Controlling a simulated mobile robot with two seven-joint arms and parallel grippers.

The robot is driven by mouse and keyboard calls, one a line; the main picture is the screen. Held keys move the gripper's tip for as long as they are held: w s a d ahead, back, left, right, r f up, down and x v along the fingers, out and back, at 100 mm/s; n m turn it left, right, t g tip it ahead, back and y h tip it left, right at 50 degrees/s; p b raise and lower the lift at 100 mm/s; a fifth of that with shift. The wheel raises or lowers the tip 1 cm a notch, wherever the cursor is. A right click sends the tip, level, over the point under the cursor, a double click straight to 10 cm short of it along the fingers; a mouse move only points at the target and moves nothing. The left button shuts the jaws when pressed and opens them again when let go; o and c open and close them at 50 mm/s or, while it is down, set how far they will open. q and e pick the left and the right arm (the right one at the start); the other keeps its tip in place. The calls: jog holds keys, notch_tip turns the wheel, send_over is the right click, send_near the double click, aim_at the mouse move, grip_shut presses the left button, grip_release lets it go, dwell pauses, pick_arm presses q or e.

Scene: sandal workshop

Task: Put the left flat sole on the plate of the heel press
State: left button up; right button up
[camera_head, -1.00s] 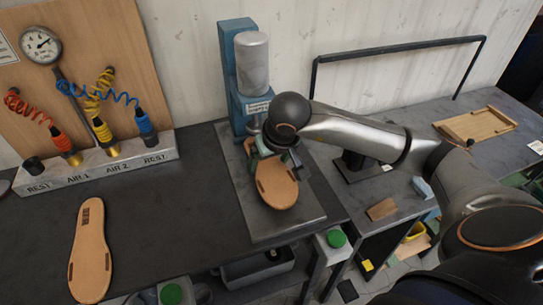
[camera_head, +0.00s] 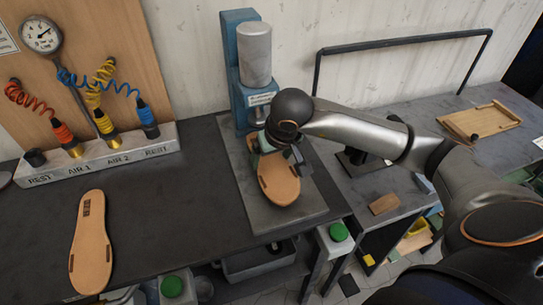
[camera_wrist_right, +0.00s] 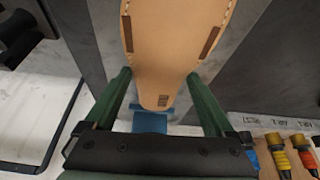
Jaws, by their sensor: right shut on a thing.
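A tan flat sole (camera_head: 279,181) is over the grey plate (camera_head: 308,207) of the blue heel press (camera_head: 241,55), lengthwise along it. Whether it touches the plate is not clear. My right gripper (camera_head: 277,150) is shut on this sole near its far end, below the press head. In the right wrist view the green fingers (camera_wrist_right: 160,88) flank the sole (camera_wrist_right: 172,45), one at each edge. A second tan sole (camera_head: 91,245) lies flat on the dark bench at the left. No mark tells me which sole is the left one. My left gripper is not in view.
An air tool rack (camera_head: 100,163) with coiled hoses stands at the back left. The bench between the second sole and the press is clear. A black bar frame (camera_head: 400,45) and a wooden tray (camera_head: 480,122) are on the right bench. Green buttons (camera_head: 338,231) sit below the front edge.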

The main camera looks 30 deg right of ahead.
dwell(0.8)
jog(key=o, duration=1.2)
jog(key=shift+f, duration=0.1)
jog(key=shift+o, duration=0.2)
jog(key=v, duration=1.2)
jog(key=shift+r+b, duration=0.3)
